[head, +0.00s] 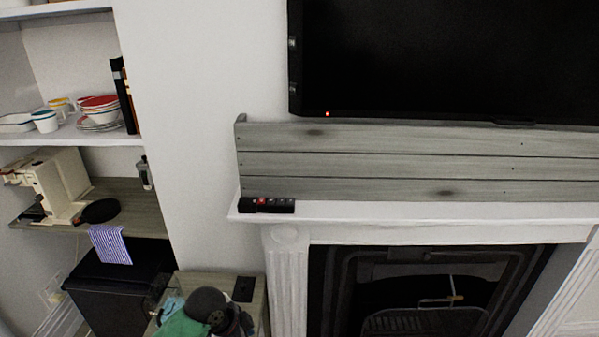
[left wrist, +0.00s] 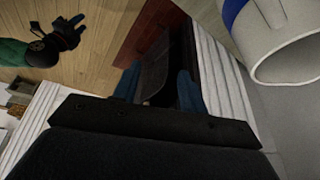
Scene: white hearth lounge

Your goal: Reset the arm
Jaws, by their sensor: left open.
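My left gripper (left wrist: 158,88) shows in the left wrist view, with its two blue-tinted fingers apart. A dark surface shows in the gap between them, and I see nothing clearly held. The wide dark body of the gripper fills the bottom of that view.
A white mantel (head: 420,214) holds a black remote-like object (head: 278,206), under a large dark television (head: 440,60). Shelves with dishes (head: 100,112) stand at left. A white cylinder with a blue band (left wrist: 285,45) is close at the wrist view's upper right.

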